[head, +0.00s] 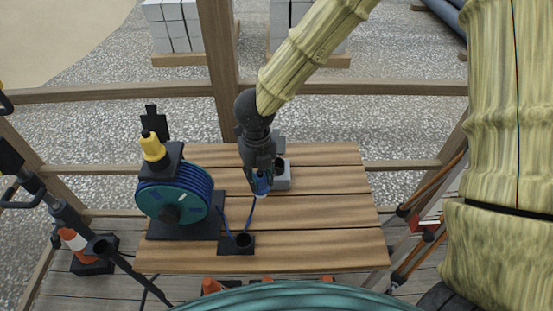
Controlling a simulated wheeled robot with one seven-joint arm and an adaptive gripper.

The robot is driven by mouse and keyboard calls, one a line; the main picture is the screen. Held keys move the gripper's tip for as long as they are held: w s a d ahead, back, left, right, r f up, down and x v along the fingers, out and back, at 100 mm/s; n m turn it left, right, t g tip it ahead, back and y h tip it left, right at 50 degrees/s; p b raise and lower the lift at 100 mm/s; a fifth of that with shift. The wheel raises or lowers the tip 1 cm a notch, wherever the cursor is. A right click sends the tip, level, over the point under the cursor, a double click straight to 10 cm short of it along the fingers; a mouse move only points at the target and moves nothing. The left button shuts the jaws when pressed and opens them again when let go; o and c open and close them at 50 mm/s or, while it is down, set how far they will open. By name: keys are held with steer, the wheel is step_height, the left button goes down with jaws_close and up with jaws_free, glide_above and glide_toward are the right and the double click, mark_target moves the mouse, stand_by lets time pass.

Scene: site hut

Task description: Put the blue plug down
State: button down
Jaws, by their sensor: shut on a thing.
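My gripper (262,178) points down over the wooden table, near its middle. It is shut on the blue plug (263,184), a small blue piece showing below the fingers. A blue cord (252,214) runs from the plug down to a small black holder (238,244) at the table's front. A grey box with a round dark opening (281,174) stands just right of and behind the plug. I cannot tell whether the plug touches the box or the table.
A blue cable reel (174,199) on a black base stands on the left of the table, with a yellow plug (152,147) on top. The right part of the table (335,210) is clear. Wooden rails (400,88) lie behind.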

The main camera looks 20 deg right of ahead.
steer(key=shift+w+d+f+b, duration=0.45)
steer(key=shift+w+d+f, duration=0.4)
steer(key=shift+w+d, duration=0.85)
steer(key=shift+w+d+f+b, duration=0.5)
steer(key=shift+w+d+f, duration=0.45)
steer(key=shift+w, duration=1.25)
steer(key=shift+w+d+f+b, duration=0.45)
steer(key=shift+w+d+f, duration=0.25)
steer(key=shift+w+d, duration=1.05)
steer(key=shift+w+a+f, duration=0.2)
steer(key=shift+a, duration=0.05)
steer(key=c, duration=1.1)
jaws_free()
step_height(320, 180, up, 8)
steer(key=p, duration=0.7)
